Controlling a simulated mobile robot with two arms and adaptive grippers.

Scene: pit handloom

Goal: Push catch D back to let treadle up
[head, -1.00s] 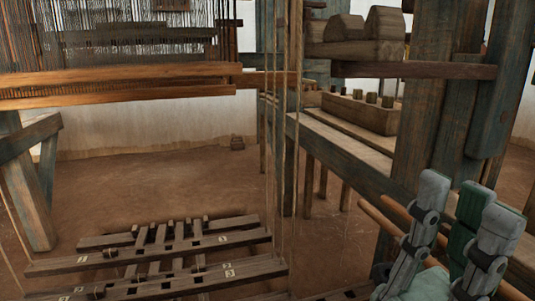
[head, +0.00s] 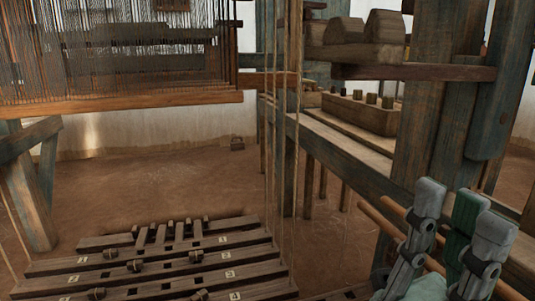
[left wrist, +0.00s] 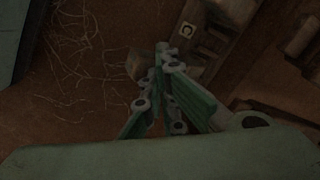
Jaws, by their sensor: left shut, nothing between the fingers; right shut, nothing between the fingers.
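The treadles lie side by side at the lower left of the head view, marked with numbers; treadle 2 (head: 150,267) and treadle 3 (head: 180,282) are among them, at even heights. No letter D can be read in either view. In the left wrist view, my left gripper (left wrist: 160,50) is shut and empty, its fingertips beside a small wooden block (left wrist: 134,65); I cannot tell whether they touch or whether this is catch D. A wooden piece marked C (left wrist: 200,45) is just beyond. My right gripper (head: 462,208) is shut and empty at the lower right of the head view.
Hanging cords (head: 280,150) run down beside the treadles. A blue-grey loom beam (head: 350,165) and post (head: 430,110) stand near my right gripper. Bare earth floor (head: 160,185) lies behind the treadles.

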